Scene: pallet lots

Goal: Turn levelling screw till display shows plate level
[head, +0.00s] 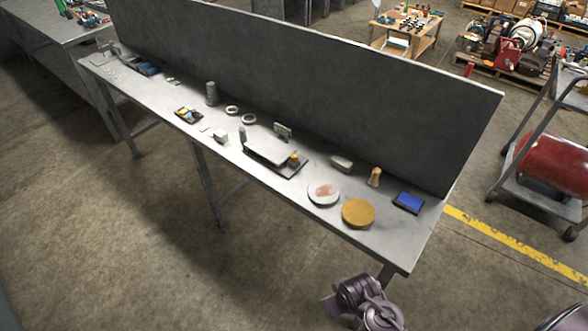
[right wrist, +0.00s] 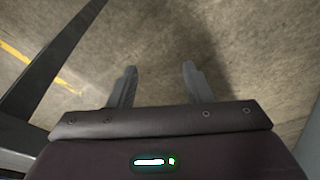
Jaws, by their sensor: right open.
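My right gripper (right wrist: 159,70) is open and empty in the right wrist view, over bare floor. My right arm shows low in the head view, in front of the bench's right end and well apart from the plate. My left gripper is not in view.
The workbench (head: 235,166) has a tall dark back panel (head: 330,90). Right of the plate are a pale disc (head: 323,193), a yellow disc (head: 358,212), a wooden peg (head: 375,177) and a blue-topped box (head: 408,202). Floor in front is clear.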

